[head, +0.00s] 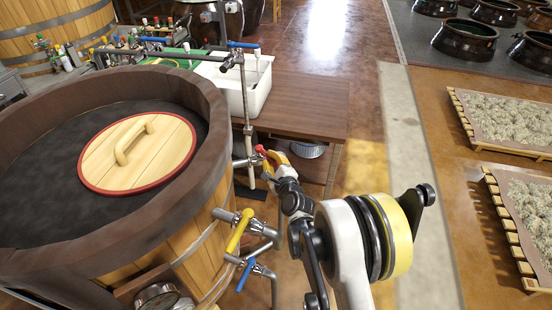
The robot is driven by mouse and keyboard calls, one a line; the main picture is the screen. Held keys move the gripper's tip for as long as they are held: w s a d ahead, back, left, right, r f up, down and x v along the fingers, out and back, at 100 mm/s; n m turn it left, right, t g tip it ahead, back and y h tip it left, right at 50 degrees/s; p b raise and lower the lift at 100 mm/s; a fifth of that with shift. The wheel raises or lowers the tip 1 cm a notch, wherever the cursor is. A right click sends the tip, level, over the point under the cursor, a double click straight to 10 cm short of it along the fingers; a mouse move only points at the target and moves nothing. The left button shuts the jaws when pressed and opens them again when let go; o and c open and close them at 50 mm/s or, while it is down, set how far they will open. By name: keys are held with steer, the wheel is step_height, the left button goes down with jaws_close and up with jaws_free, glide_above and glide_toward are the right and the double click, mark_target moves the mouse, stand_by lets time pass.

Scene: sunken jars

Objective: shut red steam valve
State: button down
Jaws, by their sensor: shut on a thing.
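The red valve handle (261,149) shows as a small red tip on a pipe at the right side of the wooden vat (195,262). My gripper (271,160), with yellow-orange fingers, is at that handle and shut on it. The fingers and wrist hide most of the handle, so its exact angle cannot be told. Below it, a yellow-handled valve (238,231) and a blue-handled valve (245,275) stick out from the vat's side.
A round wooden lid (140,151) lies on the vat's dark top. A pressure gauge (158,297) sits low on the vat. Behind are a brown table (305,105) and a white sink (240,85). Slatted trays (505,125) and dark jars (465,40) stand right. A floor strip between is clear.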

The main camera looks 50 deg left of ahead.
steer(key=c, duration=1.6)
jaws_free()
